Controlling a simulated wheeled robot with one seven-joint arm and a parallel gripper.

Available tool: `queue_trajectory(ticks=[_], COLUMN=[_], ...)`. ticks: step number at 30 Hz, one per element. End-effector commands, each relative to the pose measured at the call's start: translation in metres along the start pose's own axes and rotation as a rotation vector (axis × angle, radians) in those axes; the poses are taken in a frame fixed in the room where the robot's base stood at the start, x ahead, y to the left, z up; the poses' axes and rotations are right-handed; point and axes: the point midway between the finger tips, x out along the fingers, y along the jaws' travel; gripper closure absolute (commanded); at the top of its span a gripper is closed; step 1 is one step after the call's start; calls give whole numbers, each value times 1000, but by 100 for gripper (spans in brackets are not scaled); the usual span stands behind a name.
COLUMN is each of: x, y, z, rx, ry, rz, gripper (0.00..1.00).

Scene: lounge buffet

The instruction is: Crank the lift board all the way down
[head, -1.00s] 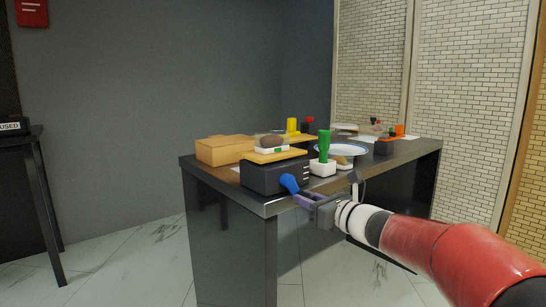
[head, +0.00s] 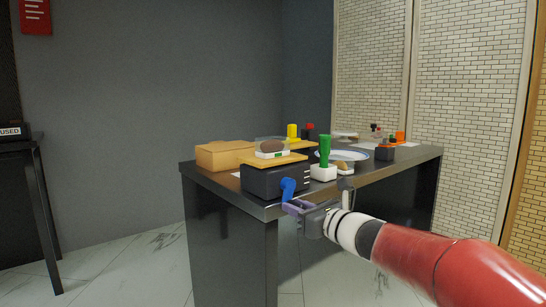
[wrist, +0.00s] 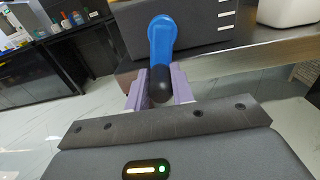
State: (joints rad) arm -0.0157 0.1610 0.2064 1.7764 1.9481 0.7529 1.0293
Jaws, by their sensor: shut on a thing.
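The lift board (head: 292,160) is a flat orange-yellow plate low on top of a dark box (head: 262,182) at the table's near corner. A brown lump on a white base (head: 271,149) rests on the board. A blue crank (head: 288,186) sticks out of the box's side, its arm hanging roughly downward. My gripper (head: 294,207) is shut on the crank's handle. In the wrist view, the blue crank arm (wrist: 161,38) ends in a black knob (wrist: 160,82) between my purple fingers. The gap between board and box is hard to judge.
A white block with a green handle (head: 324,160) stands just right of the box. A tan box (head: 224,154) lies behind left, and a plate (head: 350,155) is farther right. Floor in front is clear.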

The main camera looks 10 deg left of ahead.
Motion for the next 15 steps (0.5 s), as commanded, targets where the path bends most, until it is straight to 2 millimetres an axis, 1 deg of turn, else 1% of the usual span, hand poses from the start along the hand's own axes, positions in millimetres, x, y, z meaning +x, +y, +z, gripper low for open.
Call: queue_trajectory(ticks=[1,4,15], x=[1,1,0], y=[9,16,15], z=[9,12,14], rx=[-5,-5,-3], ry=[-12,-14,-9], rz=[9,8,1], gripper=[100,100,100])
